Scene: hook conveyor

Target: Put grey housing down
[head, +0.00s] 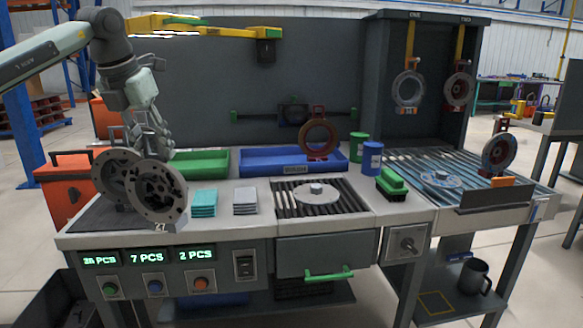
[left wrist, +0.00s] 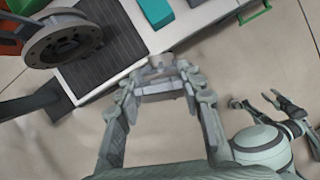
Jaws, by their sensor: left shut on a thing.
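Two round grey housings with bolt holes show at the left end of the bench in the head view. The rear one (head: 112,178) is partly covered by the front one (head: 159,192), which has a tag reading 27 below it. My left gripper (head: 147,148) is over the front housing and shut on its top; I cannot tell whether its bottom touches the bench. In the left wrist view, a grey piece sits between the left fingertips (left wrist: 162,68). A grey housing (left wrist: 65,42) is up left there, over a dark mat (left wrist: 105,42). My right gripper (left wrist: 265,103) looks open and empty.
Teal pads (head: 204,202) and grey pads (head: 245,201) lie right of the housings. Green (head: 200,162) and blue (head: 262,160) bins stand behind. More housings hang (head: 408,90) or stand (head: 499,153) at right. The dark mat's front left (head: 88,218) is bare.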

